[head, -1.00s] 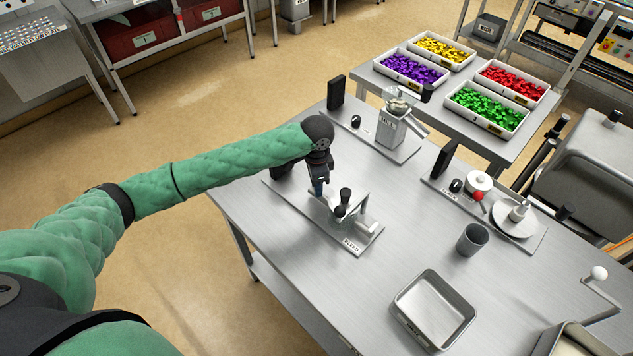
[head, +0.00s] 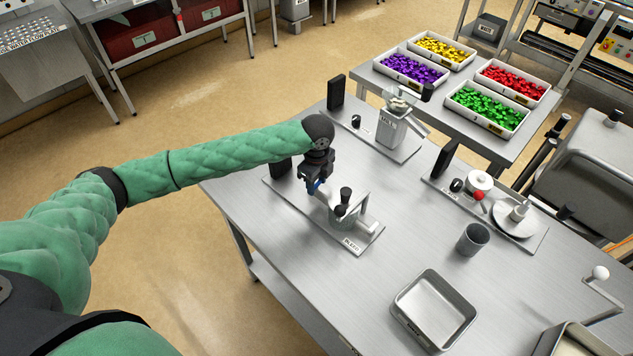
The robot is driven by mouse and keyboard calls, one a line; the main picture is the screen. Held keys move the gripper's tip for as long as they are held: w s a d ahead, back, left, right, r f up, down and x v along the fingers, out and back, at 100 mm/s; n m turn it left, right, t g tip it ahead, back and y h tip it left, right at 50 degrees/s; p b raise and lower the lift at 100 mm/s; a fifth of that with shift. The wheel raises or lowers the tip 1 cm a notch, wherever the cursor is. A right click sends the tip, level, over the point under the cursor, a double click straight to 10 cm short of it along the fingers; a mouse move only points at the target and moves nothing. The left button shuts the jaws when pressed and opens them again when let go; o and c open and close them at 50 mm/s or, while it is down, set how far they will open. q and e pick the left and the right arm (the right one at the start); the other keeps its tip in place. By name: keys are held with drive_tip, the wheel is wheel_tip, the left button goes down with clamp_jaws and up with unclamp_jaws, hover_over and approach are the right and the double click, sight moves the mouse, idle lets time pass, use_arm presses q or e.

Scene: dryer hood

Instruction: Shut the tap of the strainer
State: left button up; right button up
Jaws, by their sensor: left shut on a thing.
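A small metal device on a base plate (head: 361,246), which I take for the strainer, stands near the table's left edge. It has black knobs (head: 346,194) and a pale cylindrical part (head: 369,226) at its right. My left gripper (head: 318,187) points down at the device's left side, beside the black knobs. It is shut on a small part there, apparently the tap handle; its fingers mostly hide that part. I cannot make out the tap's exact angle. My right gripper is not in view.
Behind stands a device with a hopper (head: 391,130). To the right are a device with a white pot (head: 479,183), a grey cup (head: 473,239) and an empty metal tray (head: 408,318). The table (head: 300,270) is clear in front of the strainer.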

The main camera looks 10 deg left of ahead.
use_arm(q)
drive_tip(key=shift+m, duration=0.6)
drive_tip(key=o, duration=1)
drive_tip(key=shift+r, duration=0.1)
